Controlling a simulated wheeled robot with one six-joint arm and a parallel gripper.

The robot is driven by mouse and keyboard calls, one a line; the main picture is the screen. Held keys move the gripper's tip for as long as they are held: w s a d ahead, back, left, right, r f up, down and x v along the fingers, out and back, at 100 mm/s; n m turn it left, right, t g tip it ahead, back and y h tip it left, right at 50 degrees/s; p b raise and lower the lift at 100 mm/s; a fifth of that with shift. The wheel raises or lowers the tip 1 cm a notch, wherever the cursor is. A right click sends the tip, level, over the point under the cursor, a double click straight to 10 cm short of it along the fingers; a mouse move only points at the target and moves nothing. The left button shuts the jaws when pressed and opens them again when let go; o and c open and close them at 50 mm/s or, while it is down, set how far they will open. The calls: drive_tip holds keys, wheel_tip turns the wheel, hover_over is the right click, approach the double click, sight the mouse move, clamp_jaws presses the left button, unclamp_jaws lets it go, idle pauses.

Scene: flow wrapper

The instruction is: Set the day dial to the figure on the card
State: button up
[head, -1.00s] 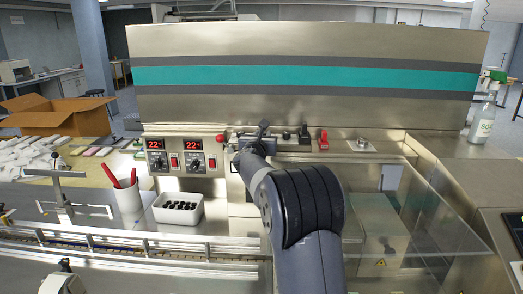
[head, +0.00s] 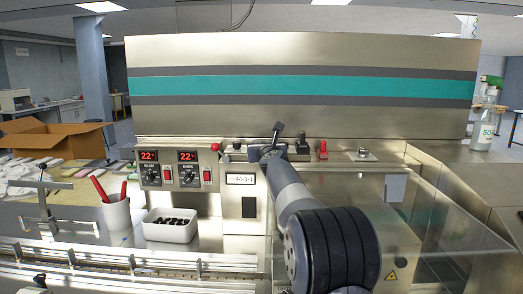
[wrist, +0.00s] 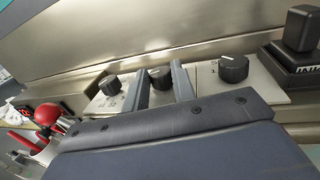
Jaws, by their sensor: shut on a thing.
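Three black dials stand in a row on pale plates in the wrist view: a left dial (wrist: 110,85), a middle dial (wrist: 160,77) and a right dial (wrist: 233,68). My gripper (wrist: 160,70) has its two fingers on either side of the middle dial and is shut on it. The dial's light mark shows near its top; its figures are hidden by the fingers. In the head view my gripper's fingers are hidden behind the wrist. A white card (head: 241,179) on the machine front bears small print, seemingly "44-1-1"; I cannot read it surely.
A red switch (head: 323,151) lies further right. Two red displays (head: 168,156) sit at left. A clear cover (head: 400,215) lies below right.

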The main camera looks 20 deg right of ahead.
drive_tip(key=shift+r, duration=0.1)
drive_tip(key=o, duration=1)
drive_tip(key=shift+s+a+f+b, duration=0.1)
drive_tip(key=shift+s+f+b, duration=0.1)
drive_tip(key=shift+s+b, duration=0.3)
drive_tip(key=s+b, duration=0.1)
drive_tip(key=s, duration=0.2)
drive_tip(key=s+a+b, duration=0.1)
drive_tip(key=s, duration=0.5)
drive_tip(key=shift+s+a+r+b, duration=0.1)
drive_tip(key=shift+s+a+b, duration=0.25)
drive_tip(key=shift+a+b, duration=0.05)
drive_tip(key=shift+w, duration=0.1)
drive_tip(key=w+p, duration=0.1)
drive_tip(key=w, duration=0.2)
drive_tip(key=w+d+p, duration=0.1)
drive_tip(key=w, duration=0.3)
drive_tip(key=w+d+p, duration=0.1)
drive_tip(key=w+p, duration=0.1)
drive_tip(key=w, duration=0.1)
drive_tip(key=shift+w, duration=0.25)
